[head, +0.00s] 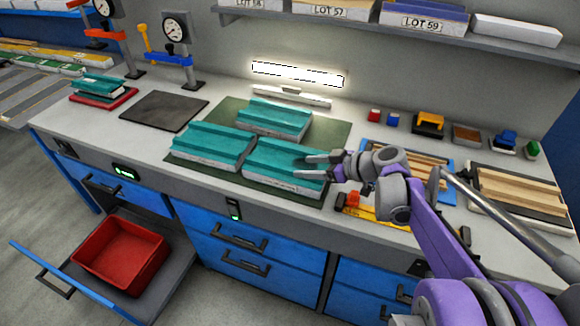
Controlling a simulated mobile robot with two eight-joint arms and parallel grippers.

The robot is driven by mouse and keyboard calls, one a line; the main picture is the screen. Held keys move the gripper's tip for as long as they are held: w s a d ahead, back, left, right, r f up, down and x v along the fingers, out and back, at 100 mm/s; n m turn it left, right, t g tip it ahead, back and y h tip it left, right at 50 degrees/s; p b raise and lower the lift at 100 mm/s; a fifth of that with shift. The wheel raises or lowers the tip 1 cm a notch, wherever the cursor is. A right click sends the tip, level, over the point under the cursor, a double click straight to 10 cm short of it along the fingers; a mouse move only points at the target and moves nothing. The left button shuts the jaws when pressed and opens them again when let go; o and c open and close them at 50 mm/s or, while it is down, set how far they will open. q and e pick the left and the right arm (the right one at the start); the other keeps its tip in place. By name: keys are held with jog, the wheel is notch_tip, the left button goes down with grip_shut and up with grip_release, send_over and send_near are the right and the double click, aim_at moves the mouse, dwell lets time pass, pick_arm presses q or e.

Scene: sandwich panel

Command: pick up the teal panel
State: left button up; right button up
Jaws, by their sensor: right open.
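Several teal panels with pale sides are in the head view. Three lie on the dark green mat (335,138): a front-left panel (212,147), a back panel (273,118) and a front-right panel (275,162). A smaller teal piece (97,85) rests on a red tray (105,99) at the far left. My right gripper (308,166) is open, its fingers over the right end of the front-right panel. I cannot tell whether they touch it. The fingers hide part of that panel's top. My left gripper is not in view.
A black plate (163,110) and dial gauges (176,33) stand left of the mat. Wooden strips (520,190) and small coloured parts (429,122) crowd the right side. An open drawer with a red bin (120,250) juts out below left. A shelf overhangs the back.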

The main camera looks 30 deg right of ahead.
aim_at(282, 167)
jog(key=x, duration=0.8)
jog(key=shift+b, duration=0.3)
jog(key=shift+s, duration=0.15)
grip_shut()
